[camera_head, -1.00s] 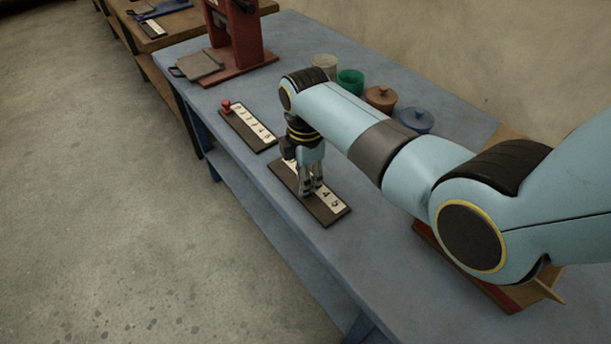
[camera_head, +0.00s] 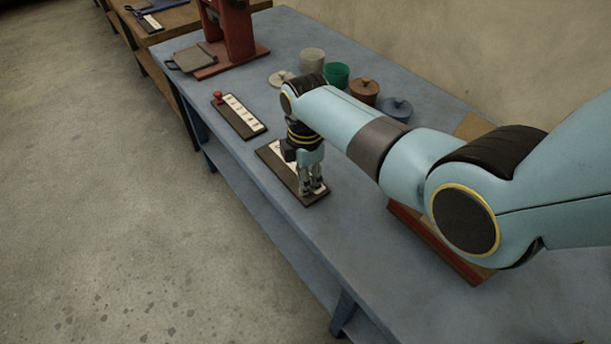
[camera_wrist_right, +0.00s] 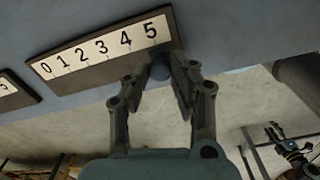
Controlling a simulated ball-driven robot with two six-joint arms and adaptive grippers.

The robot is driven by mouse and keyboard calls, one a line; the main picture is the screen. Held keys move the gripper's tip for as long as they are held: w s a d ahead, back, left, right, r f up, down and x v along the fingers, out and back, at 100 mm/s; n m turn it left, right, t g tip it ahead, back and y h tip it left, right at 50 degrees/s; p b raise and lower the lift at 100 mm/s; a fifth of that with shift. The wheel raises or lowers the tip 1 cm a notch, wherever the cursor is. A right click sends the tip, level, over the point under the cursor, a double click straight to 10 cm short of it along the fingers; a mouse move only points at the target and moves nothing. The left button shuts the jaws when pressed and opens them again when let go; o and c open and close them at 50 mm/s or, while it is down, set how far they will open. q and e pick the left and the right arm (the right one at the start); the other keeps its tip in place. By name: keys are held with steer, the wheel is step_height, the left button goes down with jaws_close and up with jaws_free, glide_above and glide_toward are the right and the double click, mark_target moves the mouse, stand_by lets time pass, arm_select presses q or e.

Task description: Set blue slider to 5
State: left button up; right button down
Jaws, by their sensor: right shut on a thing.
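The blue slider's dark board with its white number strip (camera_head: 274,155) lies on the blue table. My right gripper (camera_head: 313,191) points down over its near end in the head view. In the right wrist view the strip (camera_wrist_right: 100,48) reads 0 to 5. The blue knob (camera_wrist_right: 160,71) sits between the fingertips of my right gripper (camera_wrist_right: 162,66), beside the 5 end of the strip. The right gripper is shut on this knob; the fingers partly hide it. My left gripper is not in view.
A board with a red knob (camera_head: 217,97) lies beyond the blue one. A red stand (camera_head: 230,45) and several pots, including a green one (camera_head: 335,75), stand farther back. A red-edged board (camera_head: 440,245) lies under my arm. The table's front edge is close.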

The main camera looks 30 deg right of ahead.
steer(key=c, duration=1.4)
jaws_free()
steer(key=shift+s+f, duration=0.25)
steer(key=shift+s, duration=0.1)
steer(key=o, duration=0.3)
steer(key=shift+d, duration=0.1)
steer(key=shift+w+r, duration=0.1)
steer(key=shift+r, duration=0.05)
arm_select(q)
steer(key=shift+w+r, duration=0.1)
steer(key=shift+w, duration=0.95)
arm_select(e)
step_height(320, 180, up, 12)
